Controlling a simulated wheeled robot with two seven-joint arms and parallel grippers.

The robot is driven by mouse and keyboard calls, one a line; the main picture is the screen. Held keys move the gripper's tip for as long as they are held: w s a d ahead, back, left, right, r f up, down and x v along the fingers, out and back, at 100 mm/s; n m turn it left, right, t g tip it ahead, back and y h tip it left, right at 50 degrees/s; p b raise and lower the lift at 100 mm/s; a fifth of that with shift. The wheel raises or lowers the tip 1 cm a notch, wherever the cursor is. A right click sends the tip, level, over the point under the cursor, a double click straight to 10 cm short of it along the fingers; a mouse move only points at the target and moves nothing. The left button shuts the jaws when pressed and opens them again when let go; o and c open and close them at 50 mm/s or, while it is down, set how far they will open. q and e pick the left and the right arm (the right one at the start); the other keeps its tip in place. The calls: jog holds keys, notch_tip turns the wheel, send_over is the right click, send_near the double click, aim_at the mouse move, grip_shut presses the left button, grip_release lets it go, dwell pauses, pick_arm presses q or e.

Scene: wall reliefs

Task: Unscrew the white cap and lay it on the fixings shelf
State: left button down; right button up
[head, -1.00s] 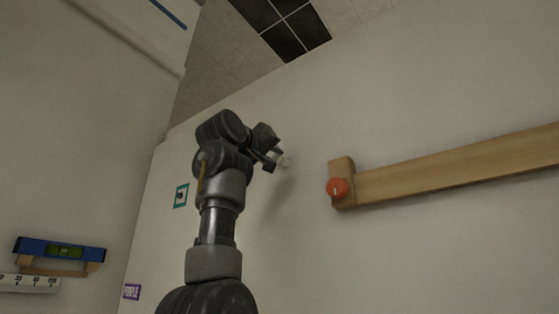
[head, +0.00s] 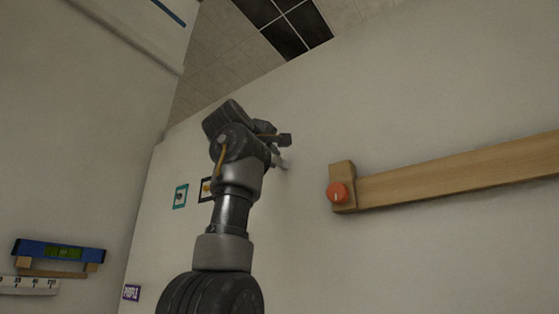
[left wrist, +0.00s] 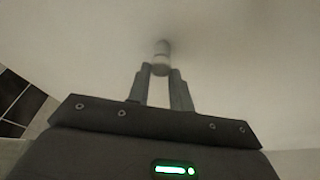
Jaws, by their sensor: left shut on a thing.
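My left gripper (head: 281,151) is at the pale wall in the head view, and its fingers reach the small white cap (head: 284,165). In the left wrist view, the fingertips (left wrist: 161,72) are shut on the near end of the white cap (left wrist: 160,67). A short greyish piece (left wrist: 162,47) shows beyond it toward the wall. I cannot tell how far the cap is turned, or whether it is apart from that piece. My right gripper is not in view. I cannot pick out the fixings shelf for sure.
A long wooden rail (head: 450,177) with an end block and an orange knob (head: 337,192) is fixed right of the gripper. Small framed pictures (head: 181,196) hang to the left. A blue spirit level (head: 60,251) rests on brackets at far left. Wall between gripper and rail is clear.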

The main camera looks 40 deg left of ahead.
pick_arm(q)
jog(key=n, duration=0.3)
jog(key=shift+g+p, duration=0.35)
jog(key=shift+g, duration=0.05)
jog(key=n+g+p, duration=0.1)
jog(key=n+p, duration=0.1)
jog(key=n, duration=0.3)
jog(key=shift+r, duration=0.2)
jog(key=shift+f, duration=0.2)
jog(key=n+p, duration=0.1)
jog(key=n+h+p, duration=0.1)
jog(key=n, duration=0.1)
jog(key=shift+r+n+g+p, duration=0.3)
jog(key=shift+r+g, duration=0.05)
jog(key=shift+g, duration=0.05)
jog(key=shift+s+f+n, duration=0.1)
jog(key=shift+n, duration=0.4)
jog(key=shift+f, duration=0.2)
jog(key=c, duration=1.5)
grip_release()
